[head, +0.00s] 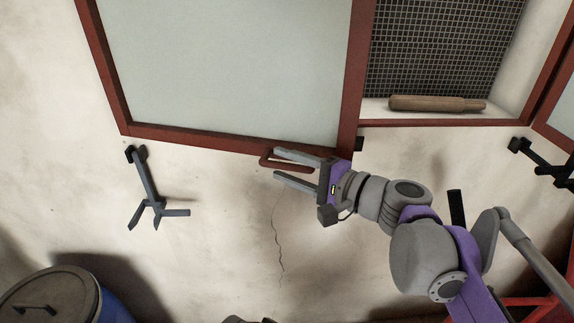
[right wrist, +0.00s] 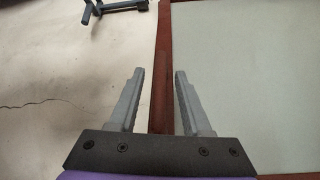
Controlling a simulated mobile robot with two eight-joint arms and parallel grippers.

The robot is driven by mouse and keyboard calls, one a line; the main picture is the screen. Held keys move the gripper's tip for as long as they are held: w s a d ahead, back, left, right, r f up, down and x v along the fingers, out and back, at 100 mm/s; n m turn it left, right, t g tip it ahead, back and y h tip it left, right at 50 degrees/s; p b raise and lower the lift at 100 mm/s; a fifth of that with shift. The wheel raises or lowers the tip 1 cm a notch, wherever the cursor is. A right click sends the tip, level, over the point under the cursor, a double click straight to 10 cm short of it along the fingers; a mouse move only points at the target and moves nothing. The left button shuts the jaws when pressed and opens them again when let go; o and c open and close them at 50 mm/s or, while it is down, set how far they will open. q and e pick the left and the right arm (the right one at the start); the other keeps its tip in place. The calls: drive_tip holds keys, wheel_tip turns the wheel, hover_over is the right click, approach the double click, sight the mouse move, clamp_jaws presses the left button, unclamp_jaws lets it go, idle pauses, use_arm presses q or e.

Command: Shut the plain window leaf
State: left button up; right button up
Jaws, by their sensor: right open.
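A window leaf (head: 230,65) with a pale pane and dark red frame fills the upper left of the head view, standing left of the window opening. A small red bent bar (head: 268,162) shows at its bottom edge. I cannot tell whether this or the partly seen leaf at far right (head: 560,105) is the plain one. My right gripper (head: 276,163) is open at the bottom rail, its fingers pointing left. In the right wrist view the red rail (right wrist: 162,70) runs between the open fingers (right wrist: 158,72); contact is unclear. My left gripper is not in view.
The opening has a dark mesh (head: 440,45) and a wooden roller-like piece (head: 437,104) on its sill. A black forked bracket (head: 148,190) is on the wall at left. A blue barrel with a lid (head: 50,295) stands lower left. A cracked bare wall lies below.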

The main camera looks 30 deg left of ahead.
clamp_jaws()
idle(1.4)
